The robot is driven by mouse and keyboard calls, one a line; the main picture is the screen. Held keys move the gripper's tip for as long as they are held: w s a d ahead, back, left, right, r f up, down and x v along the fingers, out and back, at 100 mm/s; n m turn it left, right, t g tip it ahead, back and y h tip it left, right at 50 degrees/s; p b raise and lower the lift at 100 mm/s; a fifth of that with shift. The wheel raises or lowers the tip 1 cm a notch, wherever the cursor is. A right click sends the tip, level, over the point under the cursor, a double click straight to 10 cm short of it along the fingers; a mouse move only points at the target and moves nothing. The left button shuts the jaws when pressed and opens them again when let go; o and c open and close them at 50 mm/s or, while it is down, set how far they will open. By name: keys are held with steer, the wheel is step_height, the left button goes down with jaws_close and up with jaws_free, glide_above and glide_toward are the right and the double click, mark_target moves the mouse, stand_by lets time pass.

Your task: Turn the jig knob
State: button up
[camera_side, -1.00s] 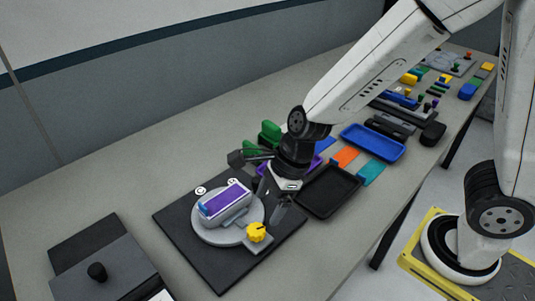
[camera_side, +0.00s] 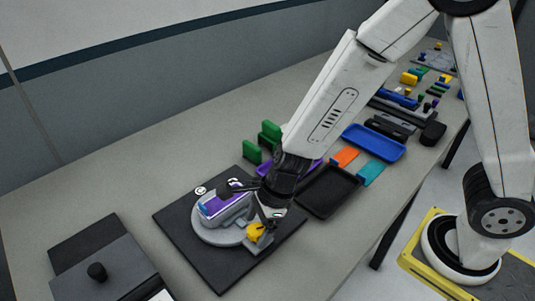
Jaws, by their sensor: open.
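The yellow jig knob (camera_side: 255,232) sits at the front right edge of the round grey jig (camera_side: 212,236). A purple and white block (camera_side: 222,205) lies on the jig, partly hidden by my gripper. The jig stands on a black mat (camera_side: 232,276). My gripper (camera_side: 262,228) is open and points down at the knob, with its fingers close around or beside it. I cannot tell whether they touch the knob, which they partly cover.
A black tray (camera_side: 325,207), a blue tray (camera_side: 373,143), and orange and teal pieces lie to the right. Green blocks (camera_side: 269,133) stand behind. A dark box with a round knob (camera_side: 97,271) is at the front left. The table's back left is clear.

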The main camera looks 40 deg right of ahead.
stand_by(0.3)
jaws_close()
steer(key=shift+n, duration=0.4)
steer(key=n+g, duration=0.1)
steer(key=n, duration=0.1)
steer(key=n+g, duration=0.1)
steer(key=n, duration=0.2)
steer(key=shift+w+y, duration=0.15)
steer(key=shift+y, duration=0.15)
steer(key=n+g, duration=0.1)
steer(key=n, duration=0.1)
steer(key=n+g, duration=0.1)
steer(key=n, duration=0.2)
steer(key=shift+w+n+h, duration=0.1)
steer(key=shift+n+h, duration=0.2)
steer(key=shift+h, duration=0.1)
steer(key=n, duration=0.2)
steer(key=n+g+h, duration=0.1)
steer(key=n, duration=0.2)
steer(key=shift+a+n+g+h, duration=0.15)
steer(key=shift+n+g+h, duration=0.15)
steer(key=n+h, duration=0.1)
steer(key=n, duration=0.2)
steer(key=n+h, duration=0.1)
steer(key=n, duration=0.1)
steer(key=shift+n+g, duration=0.4)
